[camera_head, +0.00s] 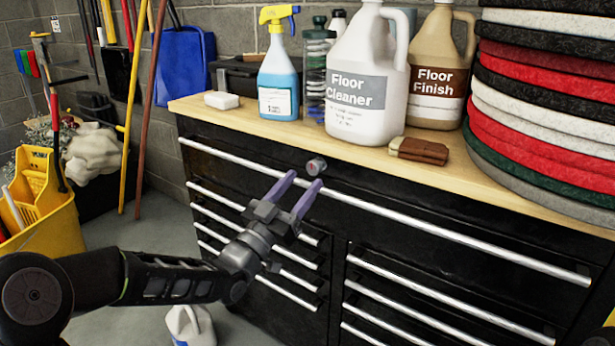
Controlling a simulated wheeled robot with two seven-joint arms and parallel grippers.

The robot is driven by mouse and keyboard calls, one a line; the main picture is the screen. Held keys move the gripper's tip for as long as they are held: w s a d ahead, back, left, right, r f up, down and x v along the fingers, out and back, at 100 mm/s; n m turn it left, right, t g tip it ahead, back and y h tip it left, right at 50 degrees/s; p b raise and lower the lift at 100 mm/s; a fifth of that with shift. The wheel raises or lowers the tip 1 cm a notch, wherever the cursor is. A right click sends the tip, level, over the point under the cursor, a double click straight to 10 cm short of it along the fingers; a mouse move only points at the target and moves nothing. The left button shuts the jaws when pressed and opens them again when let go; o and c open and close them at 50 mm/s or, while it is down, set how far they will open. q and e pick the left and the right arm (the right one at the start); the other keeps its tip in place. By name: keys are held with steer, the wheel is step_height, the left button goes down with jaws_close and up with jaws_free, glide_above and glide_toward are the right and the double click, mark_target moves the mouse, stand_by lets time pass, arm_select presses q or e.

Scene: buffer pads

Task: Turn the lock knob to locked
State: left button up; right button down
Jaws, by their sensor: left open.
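The lock knob (316,166) is a small round grey metal knob on the black front of the tool cabinet (420,205), just under the wooden top and above the long top drawer handle. My left gripper (306,180) comes up from the lower left with two purple fingers. Its fingers are open and apart, with the tips just below and left of the knob. I cannot tell whether a fingertip touches the knob. The knob's turn mark is too small to read. My right gripper is not in view.
On the wooden top (240,115) stand a spray bottle (278,75), a floor cleaner jug (365,85), a floor finish jug (438,75), a brown brush (420,150) and stacked pads (545,100). Long silver handles (450,240) stick out from the drawers. A yellow mop bucket (45,215) stands left.

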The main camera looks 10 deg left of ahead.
mark_target(312, 171)
arm_select(q)
steer(key=shift+x, duration=1.6)
steer(key=shift+c, duration=0.3)
steer(key=shift+f, duration=0.1)
jaws_close()
